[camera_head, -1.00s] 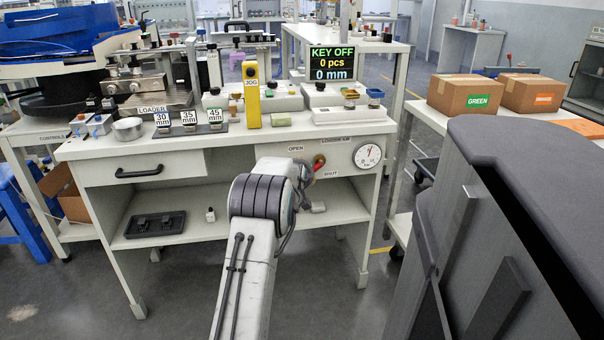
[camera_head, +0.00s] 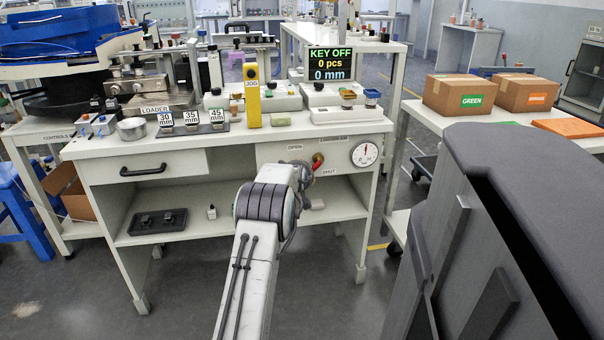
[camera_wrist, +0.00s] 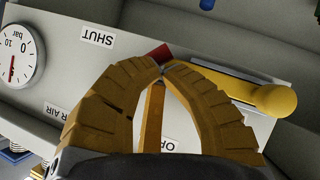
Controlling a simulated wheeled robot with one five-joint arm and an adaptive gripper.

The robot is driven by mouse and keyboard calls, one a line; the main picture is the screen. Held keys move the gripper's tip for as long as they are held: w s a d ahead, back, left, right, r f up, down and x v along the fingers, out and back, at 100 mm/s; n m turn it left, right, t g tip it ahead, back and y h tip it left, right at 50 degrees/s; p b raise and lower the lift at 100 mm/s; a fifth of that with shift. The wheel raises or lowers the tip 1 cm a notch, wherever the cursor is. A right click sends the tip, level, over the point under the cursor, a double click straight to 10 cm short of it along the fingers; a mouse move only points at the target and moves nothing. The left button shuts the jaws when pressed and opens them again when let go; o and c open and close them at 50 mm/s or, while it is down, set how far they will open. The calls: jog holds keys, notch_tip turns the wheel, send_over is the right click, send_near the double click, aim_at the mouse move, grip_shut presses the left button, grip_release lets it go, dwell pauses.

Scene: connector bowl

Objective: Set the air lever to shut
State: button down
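The air lever (camera_head: 317,162) is red with a brass hub, on the front panel under the tabletop. It sits between the OPEN label (camera_head: 295,147) at upper left and the SHUT label (camera_head: 325,169) below. In the head view my gripper is mostly hidden behind my arm, beside the lever. In the wrist view the panel appears upside down. My gripper (camera_wrist: 162,68) has its two brown fingers curved in, tips nearly together. A red piece of the lever (camera_wrist: 151,56) shows just past the tips. I cannot tell whether any of it is between them. A brass part (camera_wrist: 275,99) lies to the right.
A round pressure gauge (camera_head: 364,154) is right of the lever, its needle pointing up. The tabletop (camera_head: 140,150) overhangs the panel, and a lower shelf (camera_head: 335,207) is below. A side table with green-labelled (camera_head: 462,96) and orange-labelled (camera_head: 527,94) boxes stands right.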

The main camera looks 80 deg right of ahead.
jog(key=shift+s+d+f+b, duration=0.1)
jog(key=shift+s+f+b, duration=0.2)
jog(key=shift+f, duration=0.2)
jog(key=shift+s+d+f+b, duration=0.1)
jog(key=shift+s+f+b, duration=0.15)
jog(key=shift+f, duration=0.2)
dwell(0.3)
jog(key=shift+s+d+f+b, duration=0.25)
jog(key=shift+s+f+b, duration=0.1)
jog(key=shift+s+f, duration=0.25)
dwell(4.1)
